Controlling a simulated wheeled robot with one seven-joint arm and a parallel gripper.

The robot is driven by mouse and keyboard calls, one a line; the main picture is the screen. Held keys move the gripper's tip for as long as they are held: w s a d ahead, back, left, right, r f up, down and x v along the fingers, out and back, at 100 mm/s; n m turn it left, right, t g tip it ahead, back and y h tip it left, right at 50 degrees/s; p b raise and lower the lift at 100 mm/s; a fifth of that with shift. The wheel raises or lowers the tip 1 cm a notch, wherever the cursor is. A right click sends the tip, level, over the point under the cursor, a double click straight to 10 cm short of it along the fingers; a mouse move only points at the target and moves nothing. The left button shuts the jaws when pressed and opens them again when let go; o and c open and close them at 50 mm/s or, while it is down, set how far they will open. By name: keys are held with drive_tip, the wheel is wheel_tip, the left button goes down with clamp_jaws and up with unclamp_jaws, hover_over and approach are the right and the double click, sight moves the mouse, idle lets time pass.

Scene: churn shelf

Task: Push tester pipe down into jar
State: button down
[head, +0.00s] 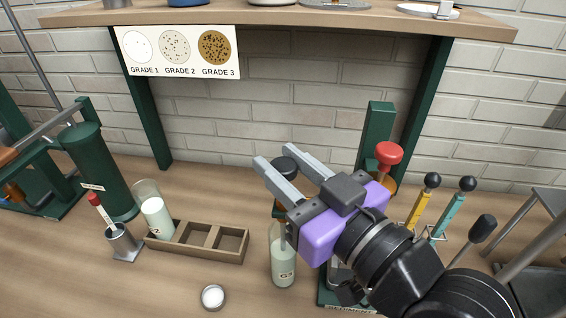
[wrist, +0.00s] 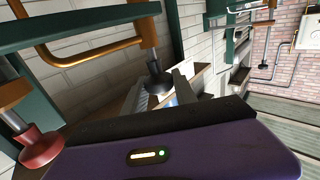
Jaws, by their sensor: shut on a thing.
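My gripper (head: 283,158) has a purple body and two grey fingers. It is shut on a black knob (head: 286,167), which shows between the fingers in the head view. A black flared piece below a brass bracket also shows near the fingers in the wrist view (wrist: 157,80). A glass jar (head: 283,268) marked G3, with pale liquid in it, stands upright below the gripper. A thin grey piece shows at the jar's mouth; the gripper's body partly covers this area. I cannot tell how deep the tester pipe sits.
A green stand (head: 378,130) with a red knob (head: 388,153) is behind my gripper. A wooden rack (head: 230,243) holds a milk jar (head: 155,217) at left. A small lid (head: 212,297) lies in front. Yellow (head: 418,210) and teal (head: 450,210) handled tools stand at right.

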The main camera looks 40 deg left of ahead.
drive_tip(key=shift+f, duration=0.3)
drive_tip(key=c, duration=1)
unclamp_jaws()
drive_tip(key=shift+o, duration=0.2)
drive_tip(key=shift+d+r, duration=0.1)
drive_tip(key=shift+d, duration=0.05)
drive_tip(key=b+v, duration=0.1)
drive_tip(key=v, duration=0.6)
drive_tip(key=shift+d, duration=0.25)
